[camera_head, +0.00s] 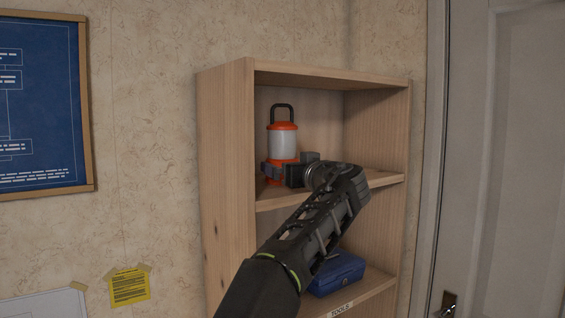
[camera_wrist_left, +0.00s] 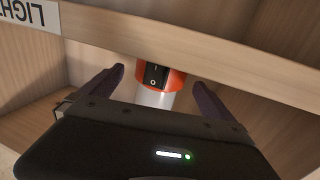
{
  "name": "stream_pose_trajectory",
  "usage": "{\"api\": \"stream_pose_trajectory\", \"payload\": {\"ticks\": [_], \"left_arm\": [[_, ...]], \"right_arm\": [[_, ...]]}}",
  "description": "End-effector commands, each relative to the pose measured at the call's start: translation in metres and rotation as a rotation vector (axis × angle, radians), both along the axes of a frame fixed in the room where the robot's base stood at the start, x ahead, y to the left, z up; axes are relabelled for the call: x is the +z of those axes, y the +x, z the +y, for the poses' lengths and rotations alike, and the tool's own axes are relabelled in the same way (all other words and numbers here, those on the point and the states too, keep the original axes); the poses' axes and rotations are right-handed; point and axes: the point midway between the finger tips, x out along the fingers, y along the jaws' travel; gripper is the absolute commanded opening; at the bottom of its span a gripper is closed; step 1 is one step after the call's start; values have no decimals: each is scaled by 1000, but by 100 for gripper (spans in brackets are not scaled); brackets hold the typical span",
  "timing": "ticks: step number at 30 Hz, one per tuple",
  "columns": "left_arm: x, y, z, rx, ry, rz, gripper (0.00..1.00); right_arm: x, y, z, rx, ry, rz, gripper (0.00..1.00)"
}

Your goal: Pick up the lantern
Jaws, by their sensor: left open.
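The lantern (camera_head: 283,142) stands upright on the upper shelf of a wooden shelf unit. It has an orange cap and base, a pale clear body and a dark top handle. My left gripper (camera_head: 279,171) is open at the lantern's lower part and hides some of its base. In the left wrist view, the lantern (camera_wrist_left: 154,98) shows upside down, with a black switch on its orange base. It lies in the gap between the two open fingers of my left gripper (camera_wrist_left: 160,82). I cannot tell whether either finger touches it. My right gripper is not in view.
The shelf unit (camera_head: 226,180) has side walls close to the lantern and a board above it. A blue toolbox (camera_head: 337,274) sits on the shelf below, partly behind my arm. A shelf-edge label (camera_wrist_left: 30,14) shows in the wrist view. A door (camera_head: 510,150) stands at right.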

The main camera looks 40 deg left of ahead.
Motion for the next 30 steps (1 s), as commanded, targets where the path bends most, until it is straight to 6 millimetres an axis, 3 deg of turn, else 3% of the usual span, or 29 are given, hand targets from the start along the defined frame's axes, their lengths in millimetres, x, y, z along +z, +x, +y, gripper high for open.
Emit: {"api": "stream_pose_trajectory", "payload": {"ticks": [12,30], "left_arm": [[1,22,44,2,0,1,100],[-2,24,45,0,0,0,100]], "right_arm": [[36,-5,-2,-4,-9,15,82],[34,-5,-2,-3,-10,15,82]]}}
